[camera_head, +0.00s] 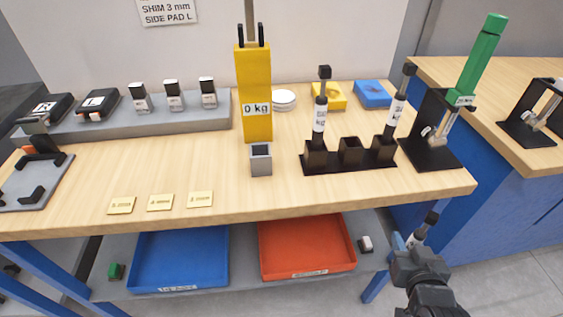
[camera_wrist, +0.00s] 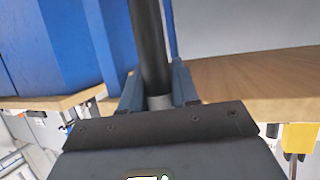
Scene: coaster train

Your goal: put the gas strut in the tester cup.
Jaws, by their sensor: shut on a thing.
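The grey square tester cup (camera_head: 261,166) stands at the foot of the yellow tester (camera_head: 256,85), whose display reads 0 kg. Its opening faces up and looks empty. My gripper (camera_head: 411,244) is in front of the bench's right end, below the tabletop, shut on a gas strut (camera_head: 422,228) with a black end and pale body. The strut leans a little right. In the wrist view the dark strut (camera_wrist: 149,45) stands between the two blue-grey fingers (camera_wrist: 157,92). Its lower end is hidden by my gripper.
A black rack (camera_head: 350,162) holds two more struts; its middle socket looks empty. A black stand with a green lever (camera_head: 480,58) is at the right end. Blue (camera_head: 178,260) and red (camera_head: 306,246) trays sit on the lower shelf. Three brass plates lie front left.

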